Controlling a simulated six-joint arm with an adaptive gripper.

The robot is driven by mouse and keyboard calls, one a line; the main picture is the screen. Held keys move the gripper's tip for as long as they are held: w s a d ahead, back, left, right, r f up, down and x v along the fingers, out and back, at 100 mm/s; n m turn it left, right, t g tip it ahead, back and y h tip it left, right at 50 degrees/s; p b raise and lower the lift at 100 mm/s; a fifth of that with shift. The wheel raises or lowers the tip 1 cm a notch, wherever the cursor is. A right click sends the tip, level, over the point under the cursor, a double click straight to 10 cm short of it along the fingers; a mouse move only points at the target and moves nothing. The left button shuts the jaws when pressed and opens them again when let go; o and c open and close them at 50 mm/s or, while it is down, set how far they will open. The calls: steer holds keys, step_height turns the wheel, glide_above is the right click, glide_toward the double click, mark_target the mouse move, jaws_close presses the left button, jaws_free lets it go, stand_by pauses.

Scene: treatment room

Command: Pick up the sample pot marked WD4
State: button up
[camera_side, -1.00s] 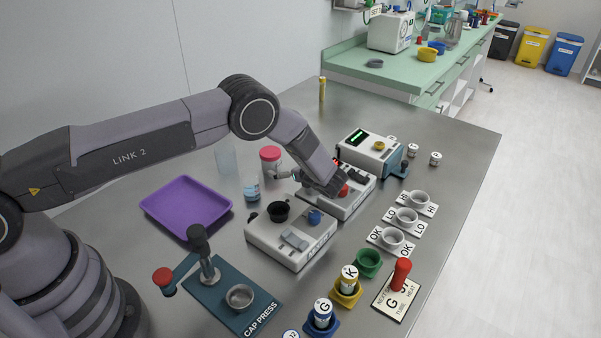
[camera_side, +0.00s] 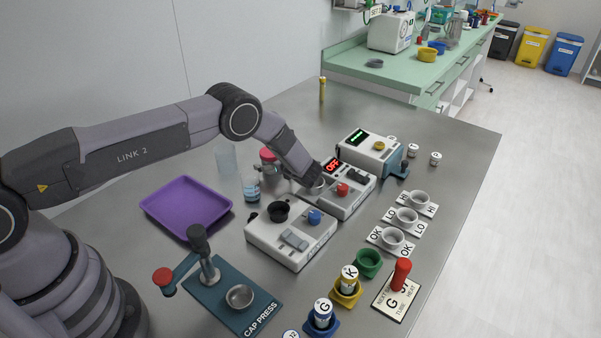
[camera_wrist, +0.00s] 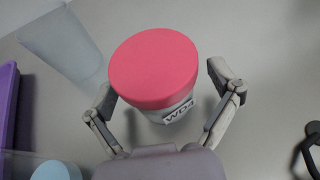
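The sample pot (camera_wrist: 155,70) has a pink-red lid and a white label reading WD4 in the wrist view. It stands upright on the steel table between the two fingers of my gripper (camera_wrist: 162,84). The fingers are spread: a gap shows between the lid and the right finger, and the left finger is close to the lid's edge. I cannot tell if it touches. In the side view the pot (camera_side: 268,155) stands behind the white devices, its lower part partly hidden by my gripper (camera_side: 275,169).
A purple tray (camera_side: 187,207) lies further left.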

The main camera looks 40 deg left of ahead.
steer(key=c, duration=0.9)
steer(key=shift+r, duration=0.1)
